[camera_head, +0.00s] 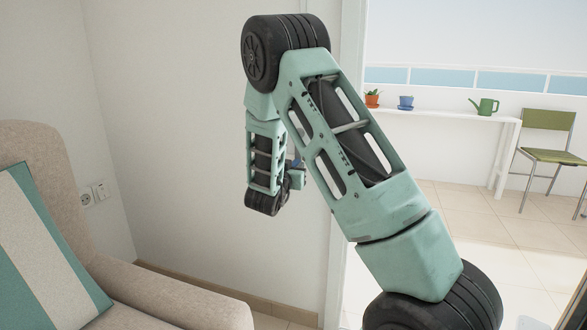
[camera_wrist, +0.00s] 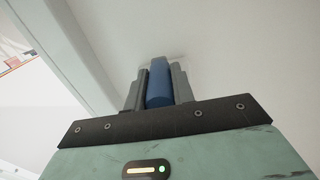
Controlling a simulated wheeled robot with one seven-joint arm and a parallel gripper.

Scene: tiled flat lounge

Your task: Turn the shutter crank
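In the wrist view, my gripper (camera_wrist: 160,88) has its two grey fingers on either side of a blue grip (camera_wrist: 159,82), which I take for the handle of the shutter crank. The fingers sit close against it with no clear gap, so the gripper looks shut on it. In the head view, my arm bends down beside the wall, and a small bit of blue (camera_head: 297,164) shows at my gripper (camera_head: 297,178). The rest of the crank is hidden behind my arm or too small to make out.
A beige armchair (camera_head: 170,296) with a striped cushion (camera_head: 50,250) stands at the left. Wall sockets (camera_head: 93,194) are behind it. A door frame (camera_head: 345,100) runs close to my arm. Beyond it are a white table (camera_head: 450,114) and green chair (camera_head: 548,120).

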